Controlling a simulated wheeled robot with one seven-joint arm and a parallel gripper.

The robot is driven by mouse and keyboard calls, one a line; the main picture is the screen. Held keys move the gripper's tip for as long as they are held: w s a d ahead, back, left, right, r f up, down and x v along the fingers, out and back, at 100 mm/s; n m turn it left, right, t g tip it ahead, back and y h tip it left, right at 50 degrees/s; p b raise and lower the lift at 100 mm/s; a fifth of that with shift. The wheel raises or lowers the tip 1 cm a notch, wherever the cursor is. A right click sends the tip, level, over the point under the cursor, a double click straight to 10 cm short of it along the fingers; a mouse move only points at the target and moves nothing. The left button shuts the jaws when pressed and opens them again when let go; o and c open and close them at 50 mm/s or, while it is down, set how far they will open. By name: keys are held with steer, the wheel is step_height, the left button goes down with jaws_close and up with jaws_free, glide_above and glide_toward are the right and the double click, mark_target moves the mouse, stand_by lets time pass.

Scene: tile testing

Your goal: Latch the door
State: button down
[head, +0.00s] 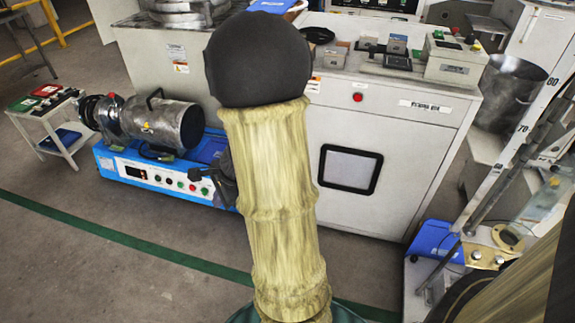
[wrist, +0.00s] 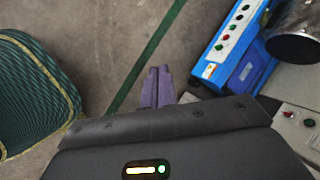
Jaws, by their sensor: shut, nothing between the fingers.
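A white cabinet (head: 395,120) stands right of my arm in the head view. Its front has a panel with a black-framed window (head: 350,169). The panel looks about flush with the front. I cannot tell whether this is the task's door, and no latch is clear. My gripper (wrist: 158,72) is shut and empty in the wrist view, its grey-purple fingers over bare floor. In the head view, a dark piece that looks like my gripper (head: 196,174) shows left of my arm, in front of a blue machine. My arm hides part of the cabinet's left side.
The blue machine (head: 165,180) with buttons and a metal cylinder (head: 165,122) stands left of the cabinet. It also shows in the wrist view (wrist: 232,38). A small white table (head: 48,120) is at far left. Testing equipment (head: 500,240) stands at right. Floor at front left is clear.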

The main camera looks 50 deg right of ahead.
steer(key=s+a+r+n+g+h+p, duration=0.1)
steer(key=s+a+r+n+p, duration=0.3)
steer(key=n, duration=0.6)
steer(key=s+a+r+n+g+h+p, duration=0.1)
steer(key=s+a+r+n+p, duration=0.3)
steer(key=a+r+n, duration=0.4)
steer(key=n, duration=0.2)
steer(key=shift+s+r+n+h, duration=0.15)
steer(key=shift+r+n+h, duration=0.05)
steer(key=shift+n+h, duration=0.1)
steer(key=shift+d, duration=0.1)
